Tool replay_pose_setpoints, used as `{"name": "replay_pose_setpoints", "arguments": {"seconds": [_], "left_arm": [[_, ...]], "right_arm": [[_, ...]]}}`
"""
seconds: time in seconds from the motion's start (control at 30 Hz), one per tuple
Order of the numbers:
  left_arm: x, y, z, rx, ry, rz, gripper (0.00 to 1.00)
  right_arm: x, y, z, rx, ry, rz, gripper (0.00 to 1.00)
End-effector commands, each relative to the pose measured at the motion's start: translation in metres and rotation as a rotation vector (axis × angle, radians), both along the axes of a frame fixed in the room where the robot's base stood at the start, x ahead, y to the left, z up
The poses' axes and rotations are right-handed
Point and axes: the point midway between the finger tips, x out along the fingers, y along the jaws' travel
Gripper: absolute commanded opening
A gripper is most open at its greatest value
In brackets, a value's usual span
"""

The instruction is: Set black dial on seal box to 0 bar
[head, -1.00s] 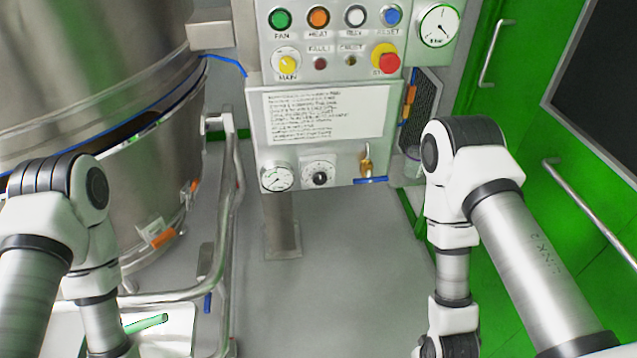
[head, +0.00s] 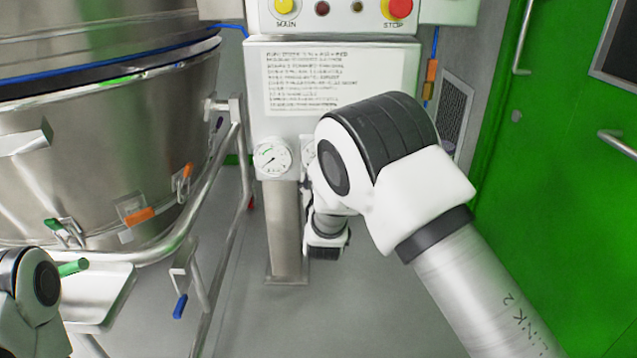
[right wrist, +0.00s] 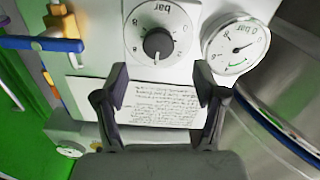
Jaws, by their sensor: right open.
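The black dial (right wrist: 158,43) is a round knob on a white scale plate marked "bar", seen upside down in the right wrist view. A pale mark on the knob seems to point toward the picture's bottom, but I cannot read its value surely. My right gripper (right wrist: 162,86) is open and empty, its fingers spread and apart from the dial, which shows just past the fingertips. In the head view my right arm hides the dial and gripper. The seal box's pressure gauge (head: 272,159) is beside the dial; it also shows in the right wrist view (right wrist: 236,45). My left gripper is out of view.
A blue-handled valve (right wrist: 42,44) is on the dial's other side. The panel above carries printed instructions (head: 330,80) and a red stop button (head: 398,8). A large steel vessel (head: 90,150) and tubular frame stand at left, a green door (head: 560,150) at right.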

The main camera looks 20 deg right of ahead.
Motion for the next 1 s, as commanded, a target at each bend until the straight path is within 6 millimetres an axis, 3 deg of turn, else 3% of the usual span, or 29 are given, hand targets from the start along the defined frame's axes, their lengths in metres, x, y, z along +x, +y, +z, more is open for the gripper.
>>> {"name": "replay_pose_setpoints", "arguments": {"seconds": [0.3, 0.63, 0.67, 0.8, 1.0], "left_arm": [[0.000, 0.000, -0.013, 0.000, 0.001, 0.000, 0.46], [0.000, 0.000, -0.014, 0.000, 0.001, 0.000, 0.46], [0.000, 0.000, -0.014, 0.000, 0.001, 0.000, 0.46], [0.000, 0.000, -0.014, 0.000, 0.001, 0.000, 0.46], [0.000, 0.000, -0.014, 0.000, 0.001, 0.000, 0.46]], "right_arm": [[0.055, -0.017, -0.002, 0.002, 0.001, -0.001, 0.70], [0.065, -0.020, 0.000, 0.000, 0.004, 0.000, 0.70], [0.065, -0.020, 0.000, 0.000, 0.004, 0.000, 0.63], [0.065, -0.020, 0.000, 0.000, 0.004, 0.000, 0.14], [0.065, -0.020, 0.000, -0.001, 0.005, 0.000, 0.10]]}}
